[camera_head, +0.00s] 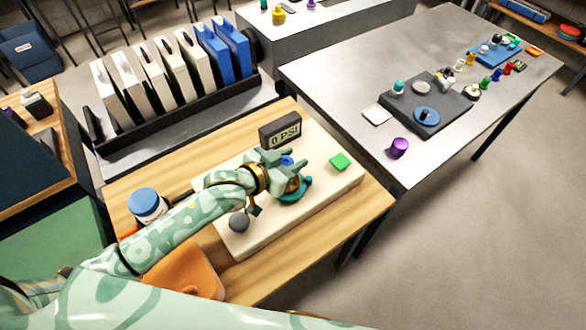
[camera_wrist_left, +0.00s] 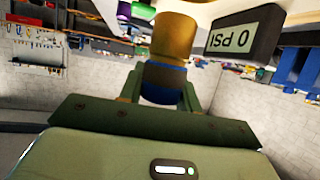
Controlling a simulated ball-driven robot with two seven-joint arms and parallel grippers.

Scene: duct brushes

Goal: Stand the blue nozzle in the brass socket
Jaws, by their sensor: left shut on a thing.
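My left gripper (camera_head: 286,170) is over the cream board (camera_head: 327,203), with its jaws shut on the blue nozzle (camera_wrist_left: 163,78). In the head view only a little of the nozzle's blue (camera_head: 287,160) shows between the fingers. The brass socket (camera_wrist_left: 175,36) shows in the wrist view directly in line with the nozzle, on the board's side. Nozzle and socket look in contact or overlapping, but I cannot tell how deep the nozzle sits. A teal round piece (camera_head: 296,192) lies under the gripper. My right gripper is not in view.
A display reading 0 PSI (camera_head: 280,130) stands behind the gripper, close by. A green block (camera_head: 340,161) and a dark grey knob (camera_head: 239,222) sit on the board. A blue-lidded jar (camera_head: 147,204) and an orange cloth (camera_head: 184,270) are near my left arm.

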